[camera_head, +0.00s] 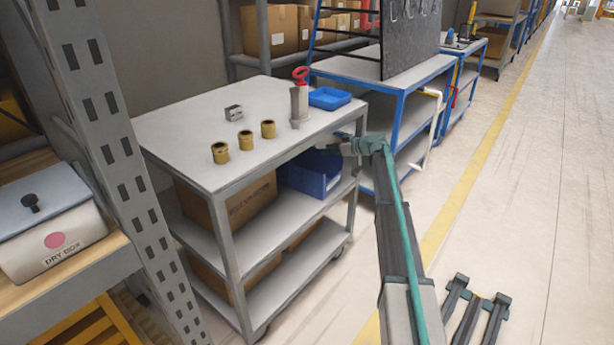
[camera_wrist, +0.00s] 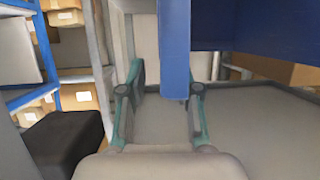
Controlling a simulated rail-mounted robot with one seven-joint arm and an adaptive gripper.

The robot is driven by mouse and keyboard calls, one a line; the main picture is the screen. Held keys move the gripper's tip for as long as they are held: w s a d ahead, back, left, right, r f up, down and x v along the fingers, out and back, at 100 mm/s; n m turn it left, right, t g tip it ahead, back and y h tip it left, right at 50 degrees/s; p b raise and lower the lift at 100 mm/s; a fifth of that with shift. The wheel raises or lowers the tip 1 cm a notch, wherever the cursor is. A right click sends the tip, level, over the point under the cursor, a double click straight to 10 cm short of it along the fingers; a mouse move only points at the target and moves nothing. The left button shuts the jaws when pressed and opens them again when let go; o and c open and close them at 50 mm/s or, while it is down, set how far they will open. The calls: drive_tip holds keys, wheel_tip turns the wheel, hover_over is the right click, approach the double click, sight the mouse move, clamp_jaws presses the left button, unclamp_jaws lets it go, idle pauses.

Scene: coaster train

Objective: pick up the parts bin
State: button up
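The blue parts bin (camera_head: 312,172) sits on the middle shelf of a grey cart, near its right end. My gripper (camera_head: 340,140) is at the cart's right side, just under the top deck and by the bin's upper rim. In the wrist view the two green-grey fingers (camera_wrist: 160,92) are apart. An edge of the blue bin (camera_wrist: 175,50) stands upright in the gap between them, nearer the right finger. I cannot tell whether either finger touches it. Part of the bin is hidden by the cart's top and my arm.
The cart top (camera_head: 185,120) is close above the bin and gripper. It carries several brass fittings (camera_head: 245,139), a small grey block (camera_head: 233,112), a red-handled valve (camera_head: 299,100) and a shallow blue tray (camera_head: 330,98). A cardboard box (camera_head: 240,205) stands left of the bin.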

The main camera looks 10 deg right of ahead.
drive_tip(key=x, duration=0.3)
drive_tip(key=shift+w+a, duration=0.15)
drive_tip(key=shift+a, duration=0.25)
clamp_jaws()
